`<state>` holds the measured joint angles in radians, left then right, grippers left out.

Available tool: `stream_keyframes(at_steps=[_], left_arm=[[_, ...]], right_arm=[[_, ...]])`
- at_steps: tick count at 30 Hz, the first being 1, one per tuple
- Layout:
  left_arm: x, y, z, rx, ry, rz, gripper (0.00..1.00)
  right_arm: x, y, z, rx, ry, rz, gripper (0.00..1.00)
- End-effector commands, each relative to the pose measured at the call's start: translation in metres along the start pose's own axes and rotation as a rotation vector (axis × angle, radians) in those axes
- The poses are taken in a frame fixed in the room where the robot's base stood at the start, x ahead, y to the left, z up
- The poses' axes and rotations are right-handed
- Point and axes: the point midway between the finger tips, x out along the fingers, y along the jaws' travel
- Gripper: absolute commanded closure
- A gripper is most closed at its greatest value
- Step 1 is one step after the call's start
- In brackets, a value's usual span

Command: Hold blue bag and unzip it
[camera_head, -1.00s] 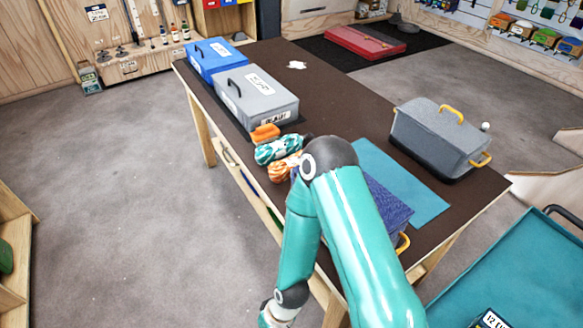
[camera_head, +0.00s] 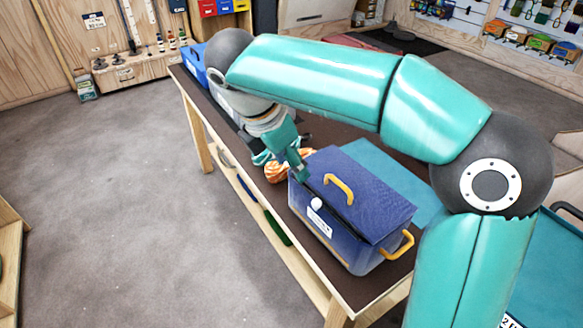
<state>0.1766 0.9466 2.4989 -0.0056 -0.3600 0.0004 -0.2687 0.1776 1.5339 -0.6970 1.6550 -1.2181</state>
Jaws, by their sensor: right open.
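The blue bag (camera_head: 372,205) sits on the near edge of the dark table, with a yellow handle on its top and another on its right end. A white label (camera_head: 320,224) and a small white round piece (camera_head: 316,204) show on its front; I cannot tell if that piece is the zip pull. The top looks closed. My right gripper (camera_head: 304,176) points down at the bag's upper left corner, with its jaws open. I cannot tell if the fingers touch the bag. My left gripper is out of view.
The dark table (camera_head: 400,170) carries a teal mat (camera_head: 375,160) behind the bag. An orange-white rope bundle (camera_head: 290,168) lies left of the bag. A blue case (camera_head: 193,66) stands at the far left end. My right arm hides much of the table's back.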

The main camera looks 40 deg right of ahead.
Motion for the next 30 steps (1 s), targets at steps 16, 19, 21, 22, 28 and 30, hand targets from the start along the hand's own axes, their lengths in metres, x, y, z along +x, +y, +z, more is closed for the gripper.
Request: stream_keyframes(at_steps=[16,19,21,22,28,30], left_arm=[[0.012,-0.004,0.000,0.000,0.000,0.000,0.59],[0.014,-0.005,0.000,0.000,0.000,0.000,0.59],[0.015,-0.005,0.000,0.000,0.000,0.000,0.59],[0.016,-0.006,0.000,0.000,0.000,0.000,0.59],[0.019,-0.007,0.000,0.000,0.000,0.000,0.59],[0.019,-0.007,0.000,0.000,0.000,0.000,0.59]], right_arm=[[0.063,-0.007,0.008,-0.006,-0.014,-0.011,0.48],[0.083,-0.007,0.008,-0.006,-0.013,-0.011,0.48],[0.097,-0.007,0.008,-0.006,-0.013,-0.012,0.48],[0.103,-0.007,0.008,-0.007,-0.013,-0.010,0.48],[0.137,-0.007,0.008,-0.008,-0.012,-0.010,0.48],[0.146,-0.006,0.009,-0.007,-0.013,-0.009,0.48]])
